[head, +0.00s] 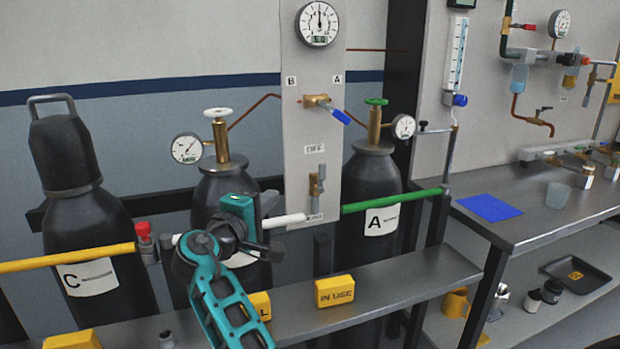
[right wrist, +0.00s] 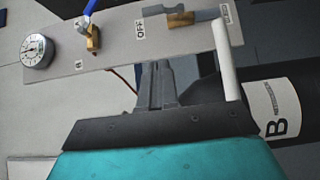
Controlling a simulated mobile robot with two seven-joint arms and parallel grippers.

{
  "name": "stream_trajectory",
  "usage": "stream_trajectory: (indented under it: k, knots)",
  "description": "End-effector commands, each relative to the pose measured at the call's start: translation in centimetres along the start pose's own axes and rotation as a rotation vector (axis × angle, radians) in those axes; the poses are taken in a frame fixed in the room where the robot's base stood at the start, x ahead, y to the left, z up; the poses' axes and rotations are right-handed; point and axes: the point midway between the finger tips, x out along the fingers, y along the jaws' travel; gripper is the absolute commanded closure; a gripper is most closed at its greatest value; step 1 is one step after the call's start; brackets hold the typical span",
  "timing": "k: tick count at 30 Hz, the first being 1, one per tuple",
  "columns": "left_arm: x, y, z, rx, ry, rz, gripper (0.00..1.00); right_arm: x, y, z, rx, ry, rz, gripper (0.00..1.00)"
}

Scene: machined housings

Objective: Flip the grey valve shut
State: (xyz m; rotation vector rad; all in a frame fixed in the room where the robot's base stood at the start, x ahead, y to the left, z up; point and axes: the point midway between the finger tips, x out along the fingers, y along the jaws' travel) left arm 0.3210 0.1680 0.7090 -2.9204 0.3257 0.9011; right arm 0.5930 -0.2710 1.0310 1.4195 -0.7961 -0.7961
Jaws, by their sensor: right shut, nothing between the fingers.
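The grey valve (head: 316,184) is on the lower part of the upright grey panel (head: 314,120), below an OFF label. It has a brass body with grey parts at both ends; I cannot tell clearly which way its handle points. It also shows in the right wrist view (right wrist: 182,19), beyond the fingertips, beside the OFF label. My right gripper (head: 268,203) is shut and empty, left of the valve and apart from it. Its closed fingers show in the right wrist view (right wrist: 156,75). My left gripper is not in view.
A white rail (head: 285,220) runs close beside my right gripper, with a green rail (head: 392,201) to its right. A blue-handled valve (head: 330,108) and a gauge (head: 317,24) are higher on the panel. Black cylinders stand behind. Yellow blocks (head: 335,291) sit on the front shelf.

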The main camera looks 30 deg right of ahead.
Motion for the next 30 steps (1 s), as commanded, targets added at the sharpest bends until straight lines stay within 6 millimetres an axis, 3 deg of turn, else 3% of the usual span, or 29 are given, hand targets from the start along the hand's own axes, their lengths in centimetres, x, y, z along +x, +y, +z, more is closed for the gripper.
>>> stream_trajectory:
  k: [8, 13, 26, 30]
  knots:
    - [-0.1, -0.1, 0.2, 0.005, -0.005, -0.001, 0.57, 0.1, 0.0, 0.0, 0.0, 0.0, 0.0, 1.0]
    - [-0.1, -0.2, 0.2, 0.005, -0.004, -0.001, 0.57, 1.2, 0.0, 0.0, -0.002, -0.002, 0.002, 1.0]
    - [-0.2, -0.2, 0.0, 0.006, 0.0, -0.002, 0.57, 9.9, 0.0, 0.0, -0.002, -0.002, 0.001, 1.0]
    - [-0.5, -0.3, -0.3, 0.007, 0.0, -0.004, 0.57, 11.5, 0.0, 1.5, 0.001, -0.001, -0.001, 1.0]
